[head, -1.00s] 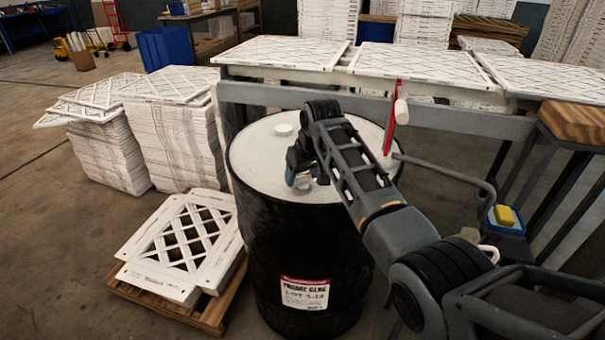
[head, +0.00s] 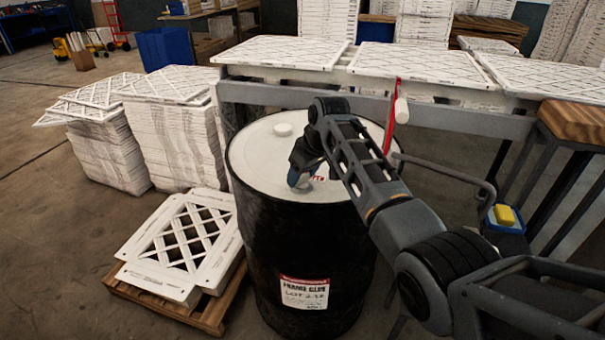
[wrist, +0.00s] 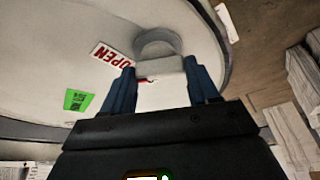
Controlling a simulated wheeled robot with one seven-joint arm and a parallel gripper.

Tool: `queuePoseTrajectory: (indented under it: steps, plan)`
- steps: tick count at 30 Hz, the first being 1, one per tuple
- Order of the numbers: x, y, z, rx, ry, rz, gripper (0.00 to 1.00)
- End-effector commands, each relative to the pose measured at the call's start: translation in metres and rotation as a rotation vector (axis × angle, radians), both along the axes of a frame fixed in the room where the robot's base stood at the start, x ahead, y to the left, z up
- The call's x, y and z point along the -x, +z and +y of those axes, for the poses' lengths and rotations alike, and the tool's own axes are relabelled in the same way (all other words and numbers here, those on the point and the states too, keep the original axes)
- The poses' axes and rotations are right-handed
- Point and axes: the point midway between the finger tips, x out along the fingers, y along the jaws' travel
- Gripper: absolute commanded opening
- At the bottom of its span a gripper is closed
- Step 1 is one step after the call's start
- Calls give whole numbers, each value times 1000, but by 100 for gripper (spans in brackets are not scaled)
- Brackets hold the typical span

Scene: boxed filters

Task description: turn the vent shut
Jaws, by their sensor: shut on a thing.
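A black drum (head: 300,240) with a white lid (head: 255,165) stands in the middle of the head view. In the wrist view, a grey vent (wrist: 158,48) on the lid has a round body and a flat tab. My gripper (wrist: 160,78) has one blue finger on each side of the tab and is shut on it. In the head view my gripper (head: 298,180) is low over the lid and hides most of the vent. Beside the vent are a red-and-white OPEN label (wrist: 112,56) and a green label (wrist: 77,100), whose print I cannot read.
A white cap (head: 283,130) sits on the lid's far side. A grey bench (head: 380,108) with filters stands close behind the drum, with a red strap (head: 389,120) hanging from it. A low pallet (head: 210,318) with filters is at the left.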

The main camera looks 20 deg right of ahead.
Motion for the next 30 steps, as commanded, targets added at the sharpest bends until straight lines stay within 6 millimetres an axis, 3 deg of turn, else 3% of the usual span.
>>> queuePoseTrajectory:
  steps: [30]
  plan:
    - [-6, -6, -4, 1, 961, -3, 29]
